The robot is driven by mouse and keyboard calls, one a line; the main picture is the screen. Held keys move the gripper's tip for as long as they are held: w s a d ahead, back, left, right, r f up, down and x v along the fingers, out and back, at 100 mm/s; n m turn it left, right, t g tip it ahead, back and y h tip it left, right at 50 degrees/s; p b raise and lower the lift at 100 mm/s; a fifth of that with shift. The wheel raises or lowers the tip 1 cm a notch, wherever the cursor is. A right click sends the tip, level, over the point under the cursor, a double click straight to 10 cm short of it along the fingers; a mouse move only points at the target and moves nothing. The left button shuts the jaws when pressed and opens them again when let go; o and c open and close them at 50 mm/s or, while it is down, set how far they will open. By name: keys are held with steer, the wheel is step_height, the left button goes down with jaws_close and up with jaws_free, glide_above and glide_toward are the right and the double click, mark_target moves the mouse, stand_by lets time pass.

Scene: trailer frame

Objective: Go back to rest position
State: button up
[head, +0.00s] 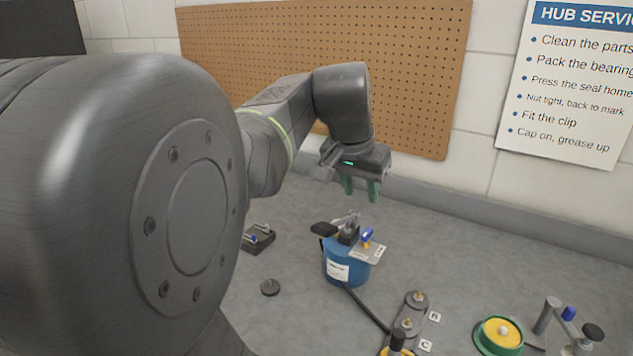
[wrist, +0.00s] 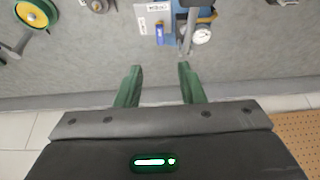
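My gripper (head: 360,188) is up in the air in the head view, near the back wall, with its green fingers pointing down. In the wrist view my gripper (wrist: 158,82) has its two green fingers spread apart, with only grey floor between them. It is open and empty. My arm reaches across the left and middle of the head view and hides part of the scene.
A blue canister (head: 345,262) with tools on top stands on the floor below my gripper. A green-and-yellow wheel (head: 498,336) is at front right. A pegboard (head: 420,75) hangs behind.

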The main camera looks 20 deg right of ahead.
mark_target(367, 232)
steer(key=shift+f, duration=0.15)
steer(key=b+x, duration=0.1)
steer(key=x, duration=1.3)
steer(key=shift+r+n, duration=0.25)
steer(key=shift+n, duration=0.05)
